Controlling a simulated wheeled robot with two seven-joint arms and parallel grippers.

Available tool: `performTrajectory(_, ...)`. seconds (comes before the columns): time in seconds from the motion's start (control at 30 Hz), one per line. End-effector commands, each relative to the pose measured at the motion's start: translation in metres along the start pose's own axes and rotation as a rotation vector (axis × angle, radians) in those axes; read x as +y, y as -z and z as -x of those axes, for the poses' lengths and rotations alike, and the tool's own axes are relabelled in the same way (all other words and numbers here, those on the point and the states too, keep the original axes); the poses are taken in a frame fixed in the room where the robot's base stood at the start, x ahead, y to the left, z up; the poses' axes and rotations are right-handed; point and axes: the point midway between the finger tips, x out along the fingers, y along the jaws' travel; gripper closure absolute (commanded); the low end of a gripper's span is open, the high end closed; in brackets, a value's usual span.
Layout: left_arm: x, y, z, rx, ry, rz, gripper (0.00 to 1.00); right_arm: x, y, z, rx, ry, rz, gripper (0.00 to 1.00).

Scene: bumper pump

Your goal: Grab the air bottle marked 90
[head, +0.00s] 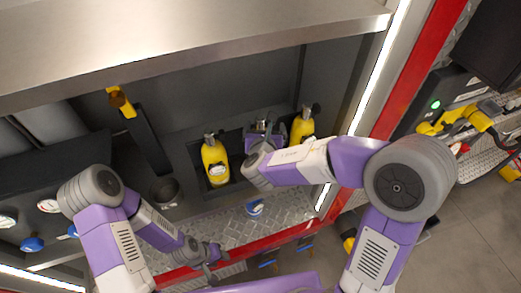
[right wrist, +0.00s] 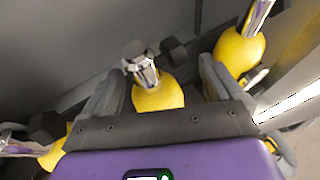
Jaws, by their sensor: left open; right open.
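A second yellow bottle (head: 302,127) stands to the right, partly behind my right arm. My right gripper (head: 263,132) is between them, open. In the right wrist view a yellow bottle (right wrist: 157,94) with a metal valve sits between the open fingers, apart from them. Other yellow bottles show at upper right (right wrist: 240,50) and lower left (right wrist: 52,157). No number is readable. My left gripper (head: 207,254) is open and empty, low in the head view.
A metal shelf (head: 180,40) overhangs the recess. A dark cup-like holder (head: 165,191) and a panel with gauges (head: 48,206) lie to the left. A red-edged frame (head: 408,75) borders the right. Yellow tools (head: 450,118) hang beyond it.

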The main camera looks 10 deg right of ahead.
Motion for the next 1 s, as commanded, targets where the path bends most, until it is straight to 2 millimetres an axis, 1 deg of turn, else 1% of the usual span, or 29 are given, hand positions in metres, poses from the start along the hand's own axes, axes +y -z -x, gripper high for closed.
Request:
performTrajectory(0.13,0.0,0.0001,0.0,0.0,0.0,0.0,0.56,-0.0001,0.0,0.0002,0.0,0.0,0.0,0.07)
performTrajectory(0.73,0.0,0.0001,0.0001,0.0,0.0,0.0,0.56,0.0,0.0001,0.0006,0.0,0.0,0.0,0.99)
performTrajectory(0.77,0.0,0.0001,0.0001,0.0,0.0,0.0,0.56,0.0,0.0001,0.0006,0.0,0.0,0.0,1.0)
performTrajectory(1.0,0.0,0.0001,0.0001,0.0,0.0,0.0,0.56,0.0009,-0.0041,0.0012,-0.01,-0.002,-0.003,1.0)
